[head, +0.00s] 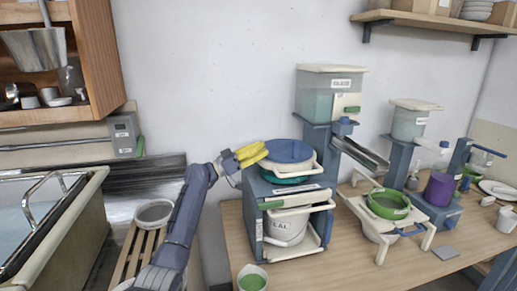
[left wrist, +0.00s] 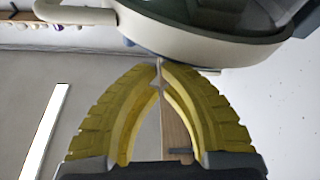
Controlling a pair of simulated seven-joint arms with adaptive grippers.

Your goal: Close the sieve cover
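A round blue cover (head: 289,150) with a cream rim and cream side handle sits on top of the blue-grey stand at the centre, above a teal ring (head: 285,178). My left gripper (head: 262,150) has its yellow fingers at the left edge of this cover. In the left wrist view, the curved fingers (left wrist: 159,66) meet at their tips, with nothing visible held between them. The tips lie just below a cream round rim (left wrist: 190,42) with a handle at its left; whether they touch it I cannot tell. My right gripper is not in view.
A white bucket (head: 286,228) stands inside the blue-grey stand (head: 257,187). A green-rimmed sieve (head: 388,204) rests on a cream frame to the right, near a purple cup (head: 439,189). A small green-filled cup (head: 252,280) stands at the table's front left. A sink is at far left.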

